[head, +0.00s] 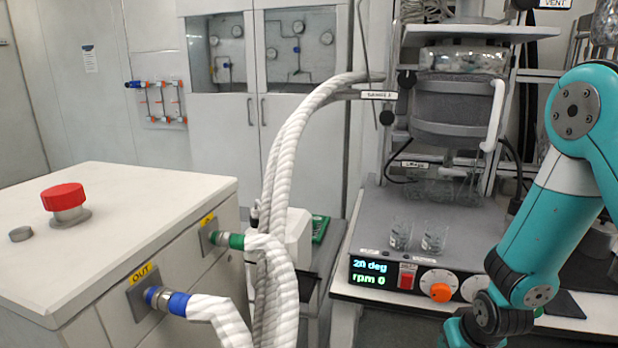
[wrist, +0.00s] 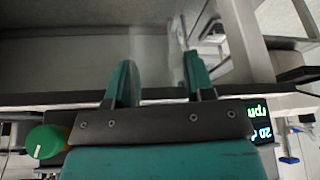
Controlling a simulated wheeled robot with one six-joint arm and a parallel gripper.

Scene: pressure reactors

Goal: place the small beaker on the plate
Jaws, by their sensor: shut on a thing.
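My gripper (wrist: 158,82) shows in the wrist view with its two teal fingers apart. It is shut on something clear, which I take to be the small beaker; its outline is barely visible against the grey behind. In the head view my arm reaches down at the right and the fingers are out of frame below. The grey plate (head: 372,222) is the top of the unit with the lit display. Two clear glass beakers, a left one (head: 400,235) and a right one (head: 434,239), stand side by side near its front edge.
The display (head: 370,272) reads 20 deg and rpm 0, with a red switch (head: 407,275) and an orange knob (head: 440,292) beside it. Thick white hoses (head: 280,170) and a cabinet with a red button (head: 64,197) are at left.

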